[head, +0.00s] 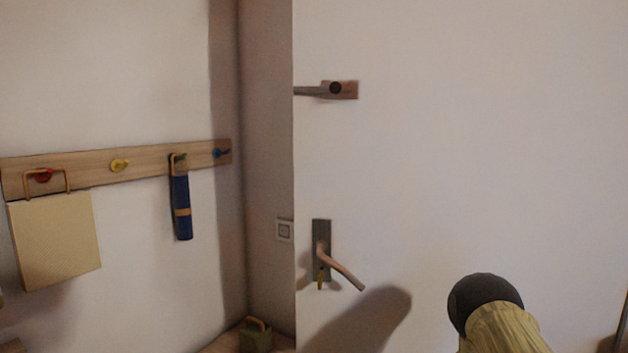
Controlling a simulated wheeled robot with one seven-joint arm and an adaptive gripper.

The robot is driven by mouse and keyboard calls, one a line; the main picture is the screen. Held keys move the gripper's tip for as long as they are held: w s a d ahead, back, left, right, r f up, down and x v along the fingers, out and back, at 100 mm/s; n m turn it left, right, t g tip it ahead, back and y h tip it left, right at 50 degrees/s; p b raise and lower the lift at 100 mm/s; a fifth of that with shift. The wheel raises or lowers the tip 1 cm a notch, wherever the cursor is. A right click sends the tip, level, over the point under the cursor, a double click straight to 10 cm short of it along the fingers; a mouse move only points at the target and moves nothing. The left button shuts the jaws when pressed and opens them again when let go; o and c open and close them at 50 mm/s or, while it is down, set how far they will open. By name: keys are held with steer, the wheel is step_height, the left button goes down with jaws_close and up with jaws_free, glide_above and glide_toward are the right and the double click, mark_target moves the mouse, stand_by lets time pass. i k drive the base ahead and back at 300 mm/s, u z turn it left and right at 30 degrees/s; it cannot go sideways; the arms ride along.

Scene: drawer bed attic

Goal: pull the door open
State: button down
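The door (480,170) is a plain white panel filling the right half of the head view, with its left edge upright near the middle. Its lever handle (342,268) sits low near that edge, on a dark upright plate (321,238). The lever slopes down to the right. A small brass-coloured key (321,278) shows at the bottom of the plate. Higher up, a metal latch (335,89) on a small wooden plate reaches to the door's left edge. I cannot tell whether the door is ajar.
Left of the door, a wooden peg rail (140,160) holds a tan bag (55,238) and a dark blue item (181,205). A light switch (284,230) is on the wall by the door edge. A small green block-like object (256,336) sits low in the corner.

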mark_target(480, 136)
steer(key=z, duration=0.8)
steer(key=k, duration=1.4)
steer(key=u, duration=1.5)
steer(key=i, duration=0.95)
